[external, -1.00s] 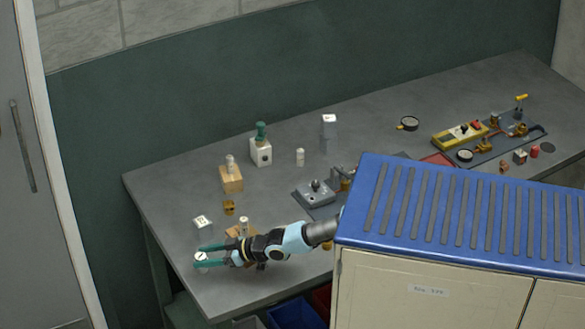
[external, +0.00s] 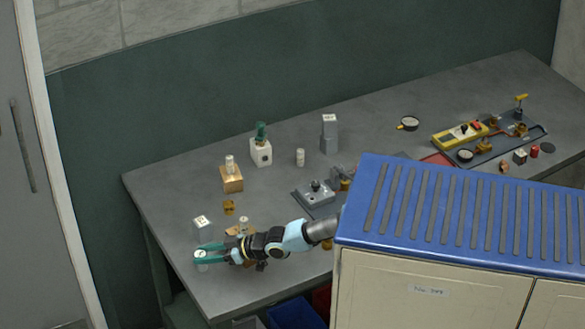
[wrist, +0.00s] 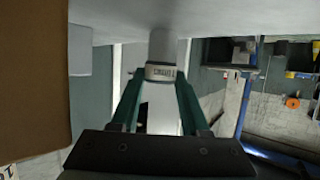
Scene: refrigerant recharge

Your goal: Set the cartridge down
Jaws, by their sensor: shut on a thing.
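My gripper (external: 201,256) is at the front left corner of the grey workbench (external: 255,288). Its teal fingers are shut on a small pale cartridge, which shows in the wrist view (wrist: 162,48) as an upright cylinder with a white lettered band between the fingertips. The cartridge's far end is at or very near a pale surface; I cannot tell whether it touches.
A white-topped block (external: 202,229) stands just behind my gripper. A wooden block with a cylinder (external: 231,179), a white block with a green top (external: 261,152) and a lone pale cylinder (external: 300,157) stand further back. A blue-topped cabinet (external: 460,215) is at right.

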